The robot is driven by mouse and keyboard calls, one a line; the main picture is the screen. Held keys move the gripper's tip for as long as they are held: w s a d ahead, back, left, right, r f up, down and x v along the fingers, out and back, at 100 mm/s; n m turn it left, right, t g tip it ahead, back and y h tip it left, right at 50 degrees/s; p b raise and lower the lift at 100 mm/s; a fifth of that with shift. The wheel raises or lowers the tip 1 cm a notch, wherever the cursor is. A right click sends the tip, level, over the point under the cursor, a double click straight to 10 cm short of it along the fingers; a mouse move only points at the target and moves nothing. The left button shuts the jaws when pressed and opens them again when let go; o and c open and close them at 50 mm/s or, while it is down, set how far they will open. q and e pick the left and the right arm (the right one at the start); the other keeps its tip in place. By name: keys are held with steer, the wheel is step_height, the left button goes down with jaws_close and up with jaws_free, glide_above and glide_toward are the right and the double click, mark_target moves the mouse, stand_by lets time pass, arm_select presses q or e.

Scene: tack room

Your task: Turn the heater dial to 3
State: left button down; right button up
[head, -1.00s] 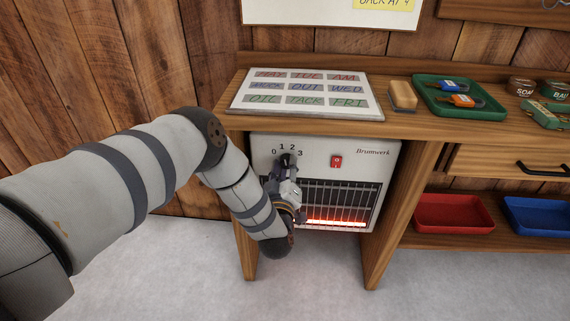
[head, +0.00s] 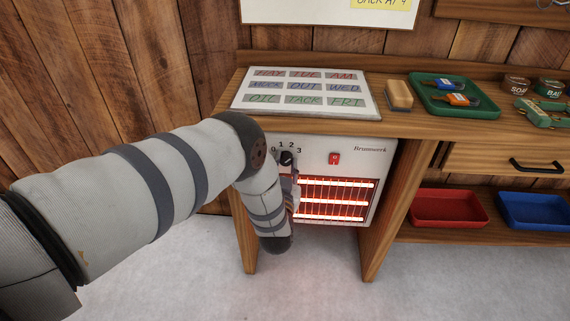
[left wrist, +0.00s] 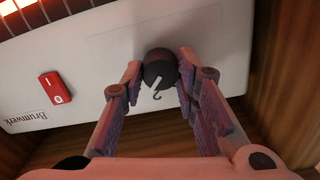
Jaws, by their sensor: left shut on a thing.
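The white heater (head: 362,170) stands under the wooden bench, with several bars glowing behind its grille. Its dark round dial (head: 287,158) is at the upper left of the front, under the numbers 0 to 3. In the left wrist view the dial (left wrist: 160,66) is seen upside down; its white mark points down and slightly left, just to the 3 side of the one numeral showing, which looks like a 2. The fingers hide the other numerals there. My left gripper (left wrist: 161,72) is shut on the dial, one finger on each side. In the head view my arm partly covers this gripper (head: 290,172).
A red switch (head: 334,158) sits right of the dial. The bench top above (head: 400,122) overhangs the heater and carries a label board (head: 306,108), a brush (head: 398,95) and a green tray (head: 490,112). A wooden side panel (head: 243,235) stands close left of the heater.

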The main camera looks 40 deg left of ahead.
arm_select(q)
steer(key=shift+m, duration=1.6)
steer(key=c, duration=1.2)
jaws_free()
steer(key=shift+c, duration=0.2)
steer(key=v, duration=1.2)
steer(key=shift+s+f, duration=0.1)
steer(key=shift+s, duration=0.05)
